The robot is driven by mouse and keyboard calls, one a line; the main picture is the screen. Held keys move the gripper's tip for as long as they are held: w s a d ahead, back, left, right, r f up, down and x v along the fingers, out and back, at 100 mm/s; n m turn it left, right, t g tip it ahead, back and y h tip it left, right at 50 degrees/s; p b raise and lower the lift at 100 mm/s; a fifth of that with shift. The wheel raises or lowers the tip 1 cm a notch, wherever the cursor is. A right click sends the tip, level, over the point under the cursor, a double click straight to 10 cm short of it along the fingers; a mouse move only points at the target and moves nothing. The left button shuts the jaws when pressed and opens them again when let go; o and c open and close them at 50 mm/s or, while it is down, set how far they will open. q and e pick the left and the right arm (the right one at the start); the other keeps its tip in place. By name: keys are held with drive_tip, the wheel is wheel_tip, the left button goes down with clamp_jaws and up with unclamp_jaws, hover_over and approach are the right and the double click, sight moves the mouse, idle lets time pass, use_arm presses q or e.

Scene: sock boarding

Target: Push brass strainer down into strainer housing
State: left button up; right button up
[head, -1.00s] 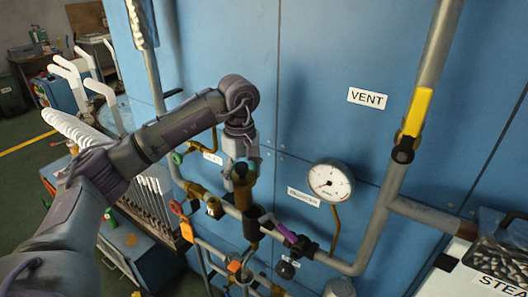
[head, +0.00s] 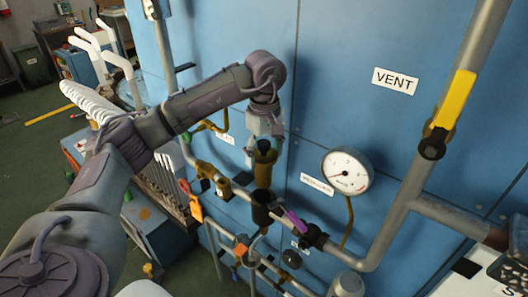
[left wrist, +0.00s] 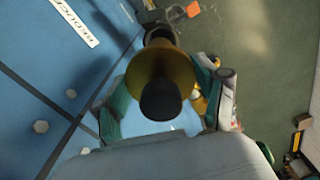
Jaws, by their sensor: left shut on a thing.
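The brass strainer (head: 263,172) is upright in my left gripper (head: 264,143), which is shut on it. The strainer stands over the dark strainer housing (head: 262,212) on the pipe. Its lower end reaches the housing's mouth; I cannot tell how far inside it is. In the left wrist view, the strainer's flared brass body (left wrist: 165,68) and dark round end (left wrist: 160,101) lie between the green-grey fingers, and part of the housing rim (left wrist: 158,33) shows beyond. My right gripper is not in view.
A pressure gauge (head: 345,171) and a purple-handled valve (head: 297,221) are close to the right of the housing. A red valve handle (head: 201,187) and orange tag (head: 196,209) are to its left. A yellow-handled valve (head: 454,101) is on the right pipe. Blue panels stand behind.

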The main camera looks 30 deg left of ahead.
sight(264, 178)
use_arm(q)
drive_tip(key=shift+s+f+b, duration=0.1)
drive_tip(key=shift+f+b, duration=0.2)
drive_tip(key=shift+f, duration=0.35)
drive_tip(key=shift+f+b, duration=0.3)
drive_tip(key=shift+f, duration=0.05)
drive_tip(key=shift+f+b, duration=0.55)
drive_tip(key=shift+f, duration=0.6)
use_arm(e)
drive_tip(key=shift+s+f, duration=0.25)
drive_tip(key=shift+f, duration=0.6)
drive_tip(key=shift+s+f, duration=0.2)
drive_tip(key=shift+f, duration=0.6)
use_arm(q)
drive_tip(key=shift+b, duration=0.4)
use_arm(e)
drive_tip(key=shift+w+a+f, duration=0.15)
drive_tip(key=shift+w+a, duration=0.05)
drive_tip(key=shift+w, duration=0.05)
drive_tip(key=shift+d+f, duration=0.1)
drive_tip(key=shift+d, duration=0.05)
use_arm(q)
drive_tip(key=shift+f+b, duration=1.6)
drive_tip(key=shift+f, duration=0.4)
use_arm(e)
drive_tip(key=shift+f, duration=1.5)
